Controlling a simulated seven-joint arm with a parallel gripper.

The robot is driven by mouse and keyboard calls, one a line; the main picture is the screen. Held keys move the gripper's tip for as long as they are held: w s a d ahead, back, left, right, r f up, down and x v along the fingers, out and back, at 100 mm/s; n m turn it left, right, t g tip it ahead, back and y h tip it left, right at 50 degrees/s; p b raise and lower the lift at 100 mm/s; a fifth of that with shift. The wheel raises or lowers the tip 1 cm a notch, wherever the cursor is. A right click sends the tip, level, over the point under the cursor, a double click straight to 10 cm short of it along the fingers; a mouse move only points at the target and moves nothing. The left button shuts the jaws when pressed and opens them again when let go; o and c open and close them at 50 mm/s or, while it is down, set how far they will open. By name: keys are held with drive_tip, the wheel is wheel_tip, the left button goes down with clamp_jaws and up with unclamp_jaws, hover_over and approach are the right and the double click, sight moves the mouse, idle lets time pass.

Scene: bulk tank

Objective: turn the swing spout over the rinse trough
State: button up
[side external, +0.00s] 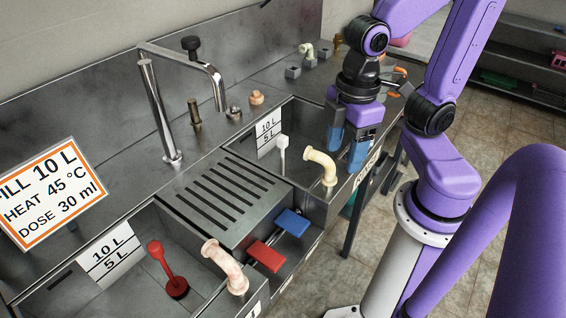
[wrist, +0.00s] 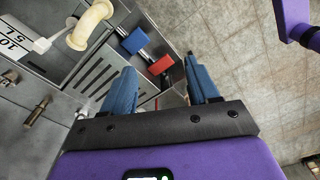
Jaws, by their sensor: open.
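The swing spout (side external: 185,60) is a bent metal pipe on a tall post at the back of the sink unit in the side view. Its arm reaches right, and its down-turned end (side external: 220,104) hangs near the back edge of a slotted drain section (side external: 184,203) between two basins. I cannot tell for sure which part is the rinse trough. My gripper (side external: 347,152) is open and empty, with blue fingers, at the right basin's right end, well apart from the spout. In the wrist view my gripper (wrist: 163,86) shows both fingers apart. The spout is not clearly seen there.
Cream (side external: 320,165) and pinkish (side external: 225,268) elbow pipes stand on the front rim. A red lever (side external: 166,268) is in the left basin. Red (side external: 265,256) and blue (side external: 292,222) blocks sit in front. A bronze post (side external: 195,112) and a sign (side external: 50,190) stand near the spout.

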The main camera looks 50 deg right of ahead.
drive_tip(key=shift+s+d+f, duration=0.9)
drive_tip(key=shift+s+f, duration=0.1)
drive_tip(key=c, duration=0.4)
drive_tip(key=shift+s+d+f, duration=0.1)
drive_tip(key=shift+f, duration=0.05)
drive_tip(key=c, duration=0.6)
clamp_jaws()
drive_tip(key=w+a+r+m+t+h, duration=0.1)
drive_tip(key=w+a+r+m+t, duration=0.1)
drive_tip(key=w+a+r, duration=0.6)
drive_tip(key=w+a+r+m+t+h, duration=0.1)
drive_tip(key=w+a+r, duration=0.5)
drive_tip(key=w, duration=0.4)
drive_tip(key=w+a+r+m+t+h, duration=0.1)
drive_tip(key=w+a+r+m+h, duration=0.2)
drive_tip(key=r, duration=0.4)
drive_tip(key=w+a+r+m+t, duration=0.1)
drive_tip(key=w+a+r+m, duration=0.35)
drive_tip(key=r, duration=0.25)
drive_tip(key=w+d+f+m, duration=0.1)
drive_tip(key=w+d+f, duration=0.3)
drive_tip(key=d+f, duration=0.4)
drive_tip(key=shift+w+d+f, duration=0.2)
drive_tip(key=shift+w+d, duration=0.05)
drive_tip(key=shift+d, duration=0.2)
